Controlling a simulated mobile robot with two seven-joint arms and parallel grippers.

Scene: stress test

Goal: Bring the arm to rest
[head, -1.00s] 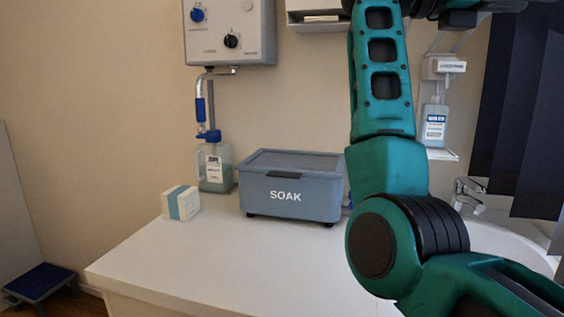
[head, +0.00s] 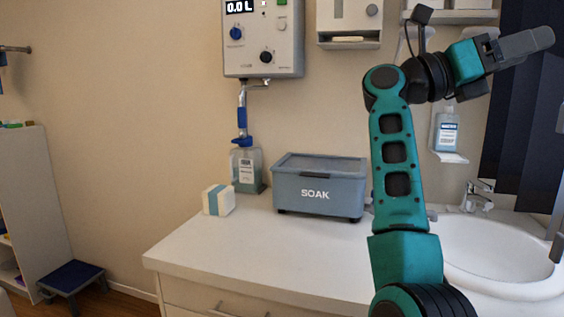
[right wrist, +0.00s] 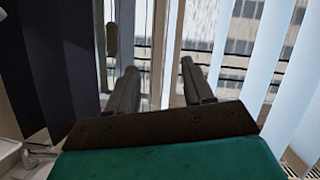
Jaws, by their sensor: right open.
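My right arm is green and black and rises in the right half of the head view, with its forearm bent to the right at the top. My right gripper (head: 538,42) is up high in front of the dark blinds. In the right wrist view the two grey fingers (right wrist: 158,82) stand apart with nothing between them, so it is open and empty. They point at a window with vertical blinds. My left gripper is in neither view.
A grey-blue SOAK box (head: 318,194), a bottle (head: 246,172) and a white block with a blue band (head: 218,200) stand on the white counter (head: 250,245). A sink (head: 500,250) is at right. A dispenser (head: 447,130) hangs behind the arm. A blue step stool (head: 72,277) is at left.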

